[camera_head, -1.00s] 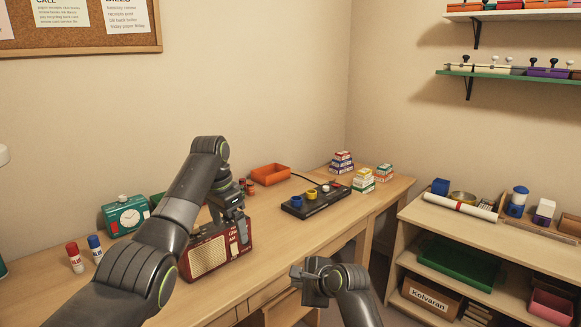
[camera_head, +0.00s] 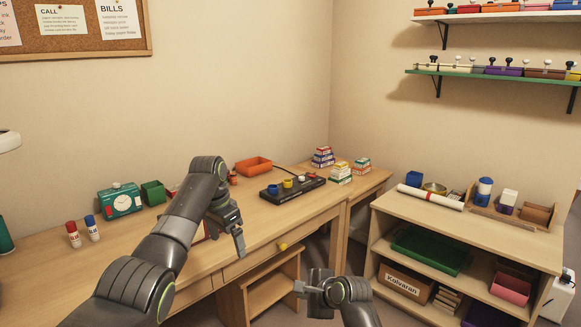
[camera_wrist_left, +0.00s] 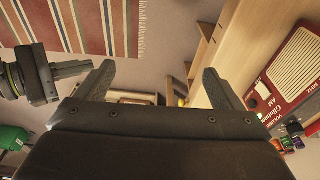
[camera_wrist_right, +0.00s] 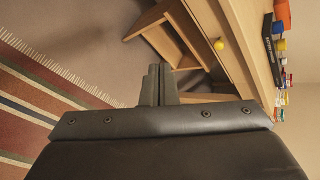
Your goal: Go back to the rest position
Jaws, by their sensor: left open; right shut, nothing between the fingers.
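My left gripper (camera_head: 228,235) is at the front edge of the desk in the head view. In the left wrist view its two fingers (camera_wrist_left: 160,85) are wide apart with nothing between them. My right gripper (camera_head: 304,288) is lower, in front of the desk and to the right of the left one. In the right wrist view its fingers (camera_wrist_right: 158,85) are together and empty. The red radio (camera_wrist_left: 297,75) stands beside the left gripper's fingers, apart from them. In the head view my left arm hides most of it.
A drawer with a yellow knob (camera_head: 283,246) faces my grippers. A low shelf unit (camera_head: 470,225) stands right. Floor lies between.

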